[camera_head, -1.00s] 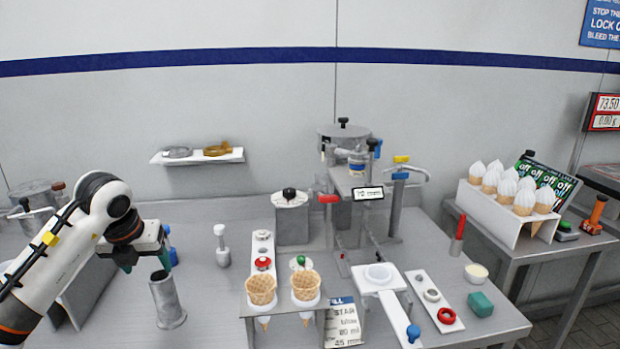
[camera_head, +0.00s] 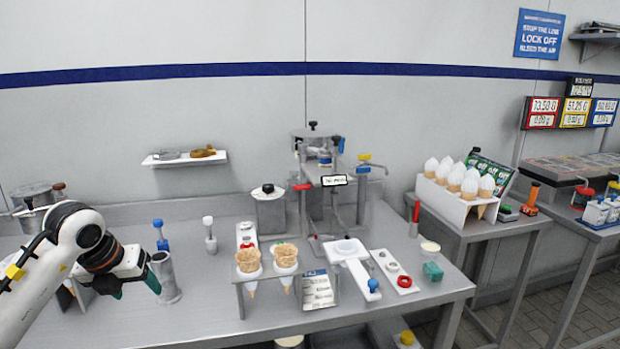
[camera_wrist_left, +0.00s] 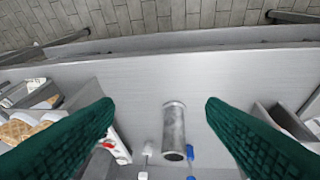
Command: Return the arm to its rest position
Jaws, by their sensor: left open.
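My left arm (camera_head: 55,255) comes in from the left in the head view. Its left gripper (camera_head: 138,288) is over the left part of the metal table, close to a grey metal cylinder (camera_head: 165,278). In the left wrist view the two green fingers (camera_wrist_left: 160,125) are wide apart with nothing held between them. The cylinder also shows in the left wrist view (camera_wrist_left: 174,130), below the fingers, and I cannot see any contact. My right gripper is not in view.
A cone rack (camera_head: 238,275) with two waffle cones stands mid-table. A blue-topped tool (camera_head: 160,235) and a white plunger (camera_head: 210,234) stand behind the cylinder. A machine (camera_head: 335,190) stands at the back. Filled cones sit in a white stand (camera_head: 450,203) on the right. The table's front left is clear.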

